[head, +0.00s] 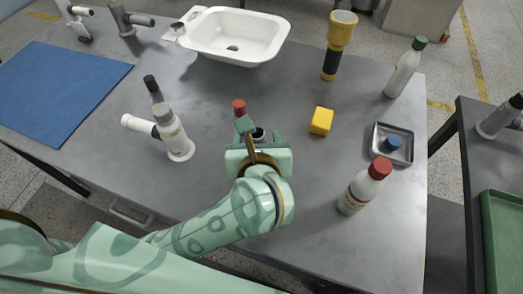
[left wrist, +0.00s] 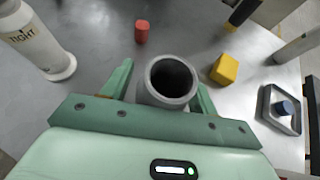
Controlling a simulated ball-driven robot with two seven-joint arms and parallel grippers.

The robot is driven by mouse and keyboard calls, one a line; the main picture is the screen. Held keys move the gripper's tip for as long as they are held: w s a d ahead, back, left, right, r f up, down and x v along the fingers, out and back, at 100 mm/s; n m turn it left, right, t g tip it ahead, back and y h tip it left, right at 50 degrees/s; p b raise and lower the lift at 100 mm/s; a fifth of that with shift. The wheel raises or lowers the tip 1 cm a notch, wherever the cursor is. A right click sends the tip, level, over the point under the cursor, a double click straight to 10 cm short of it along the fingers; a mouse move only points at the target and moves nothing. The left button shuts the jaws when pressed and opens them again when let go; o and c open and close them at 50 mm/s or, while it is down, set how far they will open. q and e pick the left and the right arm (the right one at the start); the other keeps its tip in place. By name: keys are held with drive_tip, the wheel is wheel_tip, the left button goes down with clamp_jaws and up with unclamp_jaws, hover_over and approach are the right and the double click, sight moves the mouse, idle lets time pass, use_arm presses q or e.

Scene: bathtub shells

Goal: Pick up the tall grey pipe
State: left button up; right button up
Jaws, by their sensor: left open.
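The tall grey pipe (left wrist: 168,101) stands upright in the left wrist view, its round open top facing the camera. My left gripper (left wrist: 164,84) is open, with one green finger on each side of the pipe. I cannot tell whether either finger touches it. In the head view my left gripper (head: 259,145) reaches over the middle of the table and hides most of the pipe; only a bit of its dark top (head: 259,133) shows. My right gripper is not in view.
On the grey table (head: 215,105), a red cylinder (head: 239,106) and yellow block (head: 321,121) lie just beyond the gripper. A white bottle (head: 175,138) stands left, a red-capped bottle (head: 358,193) right. A tray (head: 377,145) holds a blue cylinder (head: 393,143). A sink (head: 232,37) sits behind.

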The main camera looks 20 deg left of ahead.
use_arm(q)
drive_tip(key=shift+s+r, duration=0.2)
drive_tip(key=shift+s, duration=0.05)
drive_tip(key=shift+s+r, duration=0.1)
drive_tip(key=shift+s, duration=0.15)
drive_tip(key=shift+c, duration=1.2)
drive_tip(key=shift+w, duration=0.15)
drive_tip(key=c, duration=1)
clamp_jaws()
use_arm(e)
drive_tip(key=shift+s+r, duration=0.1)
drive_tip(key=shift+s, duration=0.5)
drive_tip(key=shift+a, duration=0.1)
